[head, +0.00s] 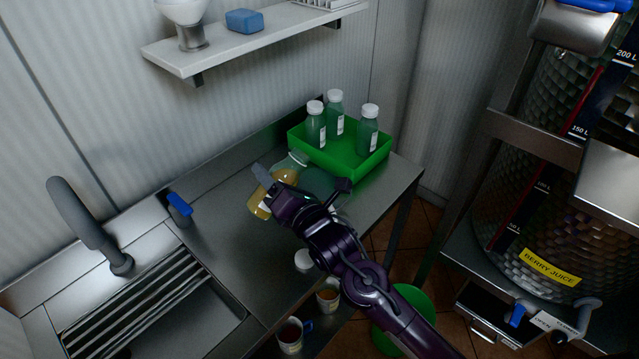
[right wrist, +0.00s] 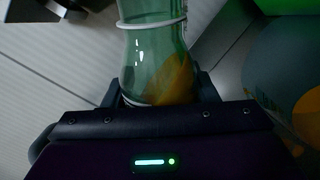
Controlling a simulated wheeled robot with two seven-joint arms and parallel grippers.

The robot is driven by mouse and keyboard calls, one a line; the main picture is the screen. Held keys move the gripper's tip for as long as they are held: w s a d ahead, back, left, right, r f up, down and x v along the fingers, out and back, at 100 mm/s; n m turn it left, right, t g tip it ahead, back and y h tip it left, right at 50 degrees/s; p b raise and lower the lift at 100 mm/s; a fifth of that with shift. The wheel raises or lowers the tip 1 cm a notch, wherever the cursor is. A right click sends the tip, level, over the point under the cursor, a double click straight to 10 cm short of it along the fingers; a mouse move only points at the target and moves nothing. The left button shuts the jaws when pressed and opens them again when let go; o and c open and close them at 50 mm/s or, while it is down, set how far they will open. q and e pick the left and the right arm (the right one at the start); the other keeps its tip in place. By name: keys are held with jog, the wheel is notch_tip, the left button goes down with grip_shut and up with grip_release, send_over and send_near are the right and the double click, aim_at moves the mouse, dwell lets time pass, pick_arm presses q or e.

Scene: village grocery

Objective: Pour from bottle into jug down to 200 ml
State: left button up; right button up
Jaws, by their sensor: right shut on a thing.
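A clear glass bottle (head: 297,159) with orange liquid is at my right gripper (head: 300,187), above the steel counter, its neck toward the upper right. In the right wrist view the bottle (right wrist: 152,65) stands between the fingers, which are shut on it; orange liquid lies along one side of its body. A bluish-green rounded vessel (head: 318,181), perhaps the jug, is partly hidden behind my right gripper; it also seems to show at the right of the wrist view (right wrist: 285,70). No pouring stream or volume marks can be read. My left gripper is not in view.
A green crate (head: 345,172) with several white-capped bottles stands behind. The sink (head: 165,310) and tap (head: 85,225) are left; a berry juice tank (head: 550,190) is right.

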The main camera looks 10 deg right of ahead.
jog(key=shift+r, duration=0.15)
jog(key=shift+w+d+f+n, duration=0.15)
jog(key=shift+f+n, duration=0.3)
jog(key=shift+n, duration=0.65)
jog(key=shift+s+a+f+n+g+b, duration=0.15)
jog(key=shift+a+f+n+b, duration=0.2)
jog(key=shift+f+n, duration=0.95)
jog(key=shift+s+a+f+n+g+b, duration=0.15)
jog(key=shift+a+f+n+b, duration=0.25)
jog(key=shift+f+n, duration=0.85)
jog(key=shift+s+a+f+n+b, duration=0.15)
jog(key=shift+a+f+n+b, duration=0.2)
jog(key=shift+f+n, duration=0.95)
